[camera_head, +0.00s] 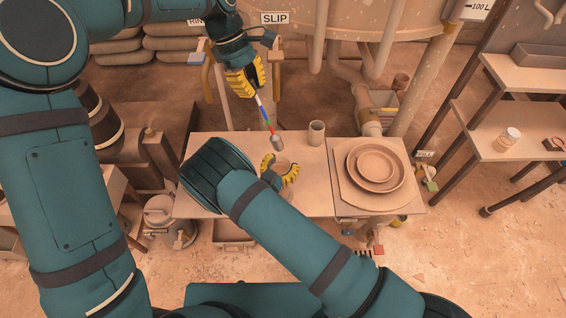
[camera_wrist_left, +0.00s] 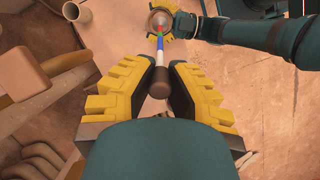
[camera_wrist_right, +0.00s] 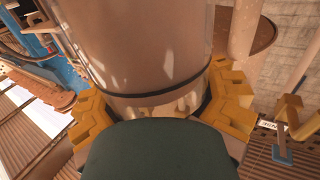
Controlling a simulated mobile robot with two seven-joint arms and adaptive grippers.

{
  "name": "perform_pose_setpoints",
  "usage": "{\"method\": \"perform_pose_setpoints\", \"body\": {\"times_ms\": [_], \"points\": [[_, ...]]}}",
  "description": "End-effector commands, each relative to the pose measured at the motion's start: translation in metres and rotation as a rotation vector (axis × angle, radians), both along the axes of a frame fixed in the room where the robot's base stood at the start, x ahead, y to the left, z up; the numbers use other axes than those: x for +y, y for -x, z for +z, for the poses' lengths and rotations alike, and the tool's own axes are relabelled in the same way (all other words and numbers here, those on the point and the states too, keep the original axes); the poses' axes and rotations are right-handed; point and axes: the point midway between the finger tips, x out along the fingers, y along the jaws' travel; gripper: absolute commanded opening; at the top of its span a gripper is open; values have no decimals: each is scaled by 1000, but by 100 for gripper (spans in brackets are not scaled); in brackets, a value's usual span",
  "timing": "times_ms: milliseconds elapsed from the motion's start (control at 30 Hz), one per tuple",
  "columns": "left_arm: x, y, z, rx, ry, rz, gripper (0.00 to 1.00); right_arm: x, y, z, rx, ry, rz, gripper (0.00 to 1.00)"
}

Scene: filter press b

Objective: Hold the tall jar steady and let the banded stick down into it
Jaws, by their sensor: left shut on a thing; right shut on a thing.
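My left gripper (camera_head: 247,82) is shut on the banded stick (camera_head: 266,117), near its dark brown handle (camera_wrist_left: 158,82). The stick slants down, with white, blue, green and red bands and a grey lower end (camera_head: 277,143). My right gripper (camera_head: 281,171) is shut around the tall jar, partly hidden behind my right arm in the head view. The jar (camera_wrist_right: 150,50) is see-through with a dark ring low down, and fills the right wrist view. In the left wrist view the stick's lower end overlaps the jar's mouth (camera_wrist_left: 160,18); I cannot tell whether it is inside.
A small beige cup (camera_head: 316,133) stands on the table (camera_head: 215,150) just right of the stick. Stacked round plates (camera_head: 375,167) lie on a board at the table's right. A pipe and post stand behind. A shelf (camera_head: 490,130) with a small jar is at far right.

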Motion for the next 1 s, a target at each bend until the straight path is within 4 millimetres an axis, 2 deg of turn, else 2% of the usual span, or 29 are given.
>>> {"method": "perform_pose_setpoints", "body": {"times_ms": [300,600,633,700,1000], "points": [[0,0,-17,0,0,0,0,0,0,0,1,0,0,21],[0,0,-18,0,0,0,0,0,0,0,1,0,0,21],[0,0,-18,0,0,0,25,0,0,0,1,0,0,21],[0,0,-18,0,0,0,42,0,0,0,1,0,0,21],[0,0,-17,0,0,0,42,0,0,0,0,0,0,21]]}}
